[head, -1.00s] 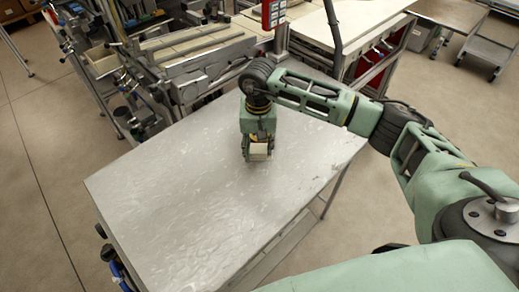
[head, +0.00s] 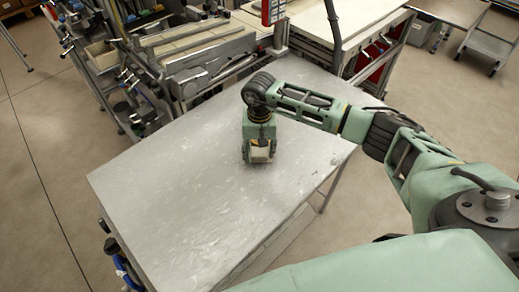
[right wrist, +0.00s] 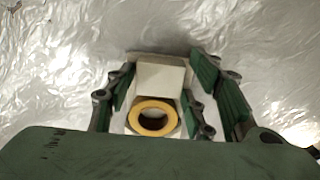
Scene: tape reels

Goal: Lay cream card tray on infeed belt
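The cream card tray (head: 260,154) shows as a small pale block between the fingers of my right gripper (head: 259,158), over the metal table. In the right wrist view the tray (right wrist: 160,76) lies between the green finger pads, and the right gripper (right wrist: 165,88) looks closed on its sides. A yellow ring, like a tape reel (right wrist: 152,105), sits at the tray's near end. I cannot tell whether the tray touches the table. A cream strip on the machine at the back (head: 195,42) may be the infeed belt. My left gripper is not in view.
The grey metal table (head: 180,200) is otherwise bare. Machinery with rails and levers stands along its far left edge. Open floor lies to the left and right.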

